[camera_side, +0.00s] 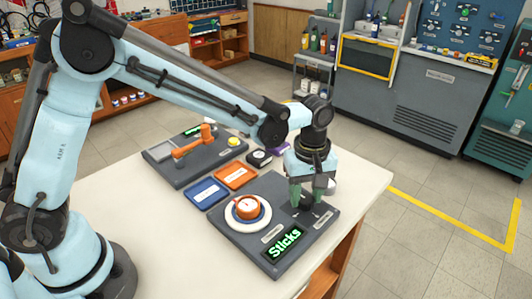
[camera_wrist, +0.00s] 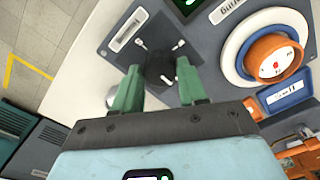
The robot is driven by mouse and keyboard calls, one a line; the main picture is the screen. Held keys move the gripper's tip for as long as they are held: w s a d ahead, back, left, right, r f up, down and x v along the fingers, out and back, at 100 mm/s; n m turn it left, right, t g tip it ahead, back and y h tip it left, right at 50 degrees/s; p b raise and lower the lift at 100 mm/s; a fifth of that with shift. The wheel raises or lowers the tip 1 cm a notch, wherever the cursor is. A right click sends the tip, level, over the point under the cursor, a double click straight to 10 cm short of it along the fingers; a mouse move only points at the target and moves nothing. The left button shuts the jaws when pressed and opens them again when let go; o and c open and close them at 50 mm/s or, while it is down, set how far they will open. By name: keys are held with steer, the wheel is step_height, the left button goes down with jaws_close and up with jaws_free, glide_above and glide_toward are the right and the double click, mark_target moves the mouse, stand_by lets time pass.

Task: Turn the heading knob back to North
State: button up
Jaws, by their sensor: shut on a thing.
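My gripper (camera_side: 311,198) points down over the right end of the front dark panel (camera_side: 258,254). In the wrist view its two green fingers (camera_wrist: 160,80) stand on either side of a dark spoked hub (camera_wrist: 158,62) with light-tipped arms, and are shut on it. In the side view the fingers mostly hide this hub. An orange round dial (camera_side: 248,207) with a white face and red marks sits on a white and blue ring to its left. The dial also shows in the wrist view (camera_wrist: 274,59). I cannot read which of the two is the heading knob.
Behind are an orange tray (camera_side: 235,177), a blue tray (camera_side: 206,193), a small dark box (camera_side: 259,158) and a rear panel with an orange arm-like piece (camera_side: 195,143). The white tabletop (camera_side: 165,235) is clear at front left.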

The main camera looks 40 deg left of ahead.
mark_target(305, 198)
stand_by(0.4)
steer(key=o, duration=1.1)
steer(key=shift+c, duration=0.2)
steer(key=shift+r, duration=0.1)
step_height(305, 198, up, 12)
steer(key=s+a+f+m+t, duration=0.2)
steer(key=s+a+m+t, duration=0.5)
steer(key=s+a+m, duration=0.4)
steer(key=s+a, duration=0.1)
steer(key=a, duration=0.3)
steer(key=shift+s+a, duration=0.2)
steer(key=shift+s, duration=0.15)
